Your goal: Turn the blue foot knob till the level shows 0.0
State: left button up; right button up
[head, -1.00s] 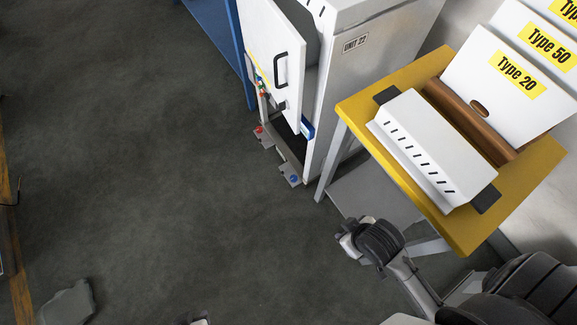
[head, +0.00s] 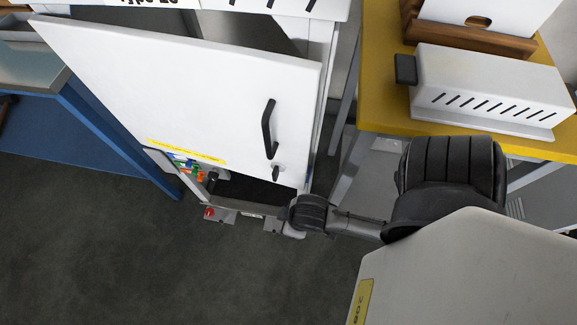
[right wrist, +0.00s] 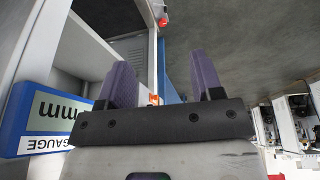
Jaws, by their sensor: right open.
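The white cabinet door (head: 190,90) stands ajar above the floor frame. The red foot knob (head: 208,212) shows at the frame's left foot. The right foot plate (head: 272,227) is partly behind my right arm's end, and I cannot see the blue foot knob. My right gripper (right wrist: 163,78) is open, with two dark purple fingers apart and nothing visible between them. A blue-framed gauge (right wrist: 20,118) shows at the left of the right wrist view, marked "mm" and "GAUGE"; its full reading is cut off. My left gripper is not in view.
A yellow-topped table (head: 380,95) with a white slotted box (head: 490,85) stands right of the cabinet. A blue bench (head: 80,130) stands at the left. The black door handle (head: 268,128) sticks out above my right arm. The floor in front is clear.

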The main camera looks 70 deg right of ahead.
pick_arm(q)
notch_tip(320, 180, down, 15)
jog(key=b, duration=1.2)
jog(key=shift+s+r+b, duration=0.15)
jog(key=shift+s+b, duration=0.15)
jog(key=shift+b, duration=0.1)
pick_arm(e)
jog(key=w+d+f+m, duration=0.1)
jog(key=d+f+m, duration=0.1)
jog(key=f, duration=1.4)
jog(key=w+d+f+m+h, duration=0.1)
jog(key=d+f+m, duration=0.2)
jog(key=f, duration=1.3)
jog(key=w+d+f+m+h, duration=0.1)
jog(key=d+f+m, duration=0.2)
jog(key=f, duration=1.4)
jog(key=shift+d+f, duration=0.1)
jog(key=shift+d, duration=0.45)
